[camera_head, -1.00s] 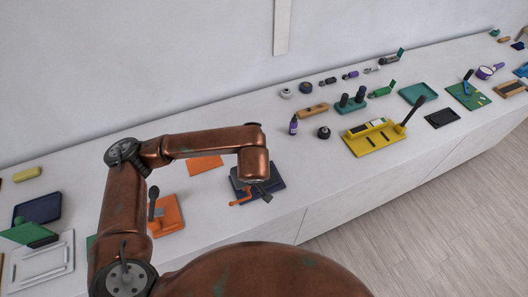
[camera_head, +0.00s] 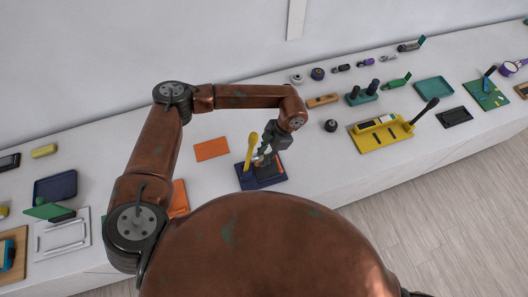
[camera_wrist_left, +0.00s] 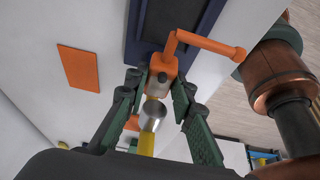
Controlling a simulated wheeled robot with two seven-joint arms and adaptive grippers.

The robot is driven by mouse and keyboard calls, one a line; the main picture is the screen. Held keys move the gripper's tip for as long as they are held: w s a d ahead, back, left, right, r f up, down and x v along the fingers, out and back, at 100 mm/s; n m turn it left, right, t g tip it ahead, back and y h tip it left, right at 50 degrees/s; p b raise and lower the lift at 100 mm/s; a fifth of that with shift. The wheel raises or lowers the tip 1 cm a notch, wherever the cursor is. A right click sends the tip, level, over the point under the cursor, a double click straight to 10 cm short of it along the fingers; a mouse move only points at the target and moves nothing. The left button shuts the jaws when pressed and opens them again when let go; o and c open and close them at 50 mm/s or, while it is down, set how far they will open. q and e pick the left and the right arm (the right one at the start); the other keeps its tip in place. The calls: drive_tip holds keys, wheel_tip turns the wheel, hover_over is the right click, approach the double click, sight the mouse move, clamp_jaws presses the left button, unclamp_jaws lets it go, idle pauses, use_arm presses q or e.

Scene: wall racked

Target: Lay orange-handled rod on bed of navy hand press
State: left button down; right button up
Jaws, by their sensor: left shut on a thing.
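The navy hand press (camera_head: 245,183) stands on the counter, with a dark bed. In the left wrist view its navy bed frame (camera_wrist_left: 134,42) lies ahead of my fingers. My left gripper (camera_head: 260,158) is just above the press and shut on a slim piece that I take for the orange-handled rod. Its yellow-orange handle (camera_head: 251,150) stands up steeply beside the fingers; a silver part (camera_wrist_left: 153,114) shows between them. An orange block with a bent arm (camera_wrist_left: 205,43) shows past the fingertips. Contact with the bed cannot be told. My right gripper is out of view.
A flat orange sheet (camera_head: 211,149) lies left of the press. A yellow fixture (camera_head: 372,143) and a small black knob (camera_head: 331,126) stand to the right. An orange fixture (camera_head: 180,197) is partly hidden by my arm. The counter's front edge is close.

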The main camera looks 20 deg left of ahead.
use_arm(q)
drive_tip(key=shift+d, duration=0.2)
drive_tip(key=shift+w+b, duration=0.1)
drive_tip(key=shift+b, duration=0.3)
wheel_tip(320, 180, down, 6)
drive_tip(key=b, duration=0.5)
drive_tip(key=shift+f+b, duration=0.65)
drive_tip(key=shift+f, duration=0.15)
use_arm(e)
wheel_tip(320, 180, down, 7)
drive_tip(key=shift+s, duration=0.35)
use_arm(q)
drive_tip(key=shift+f+b, duration=0.55)
drive_tip(key=shift+f, duration=0.1)
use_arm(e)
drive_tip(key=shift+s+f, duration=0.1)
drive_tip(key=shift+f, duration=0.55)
use_arm(q)
drive_tip(key=c, duration=1.6)
unclamp_jaws()
drive_tip(key=shift+r, duration=0.1)
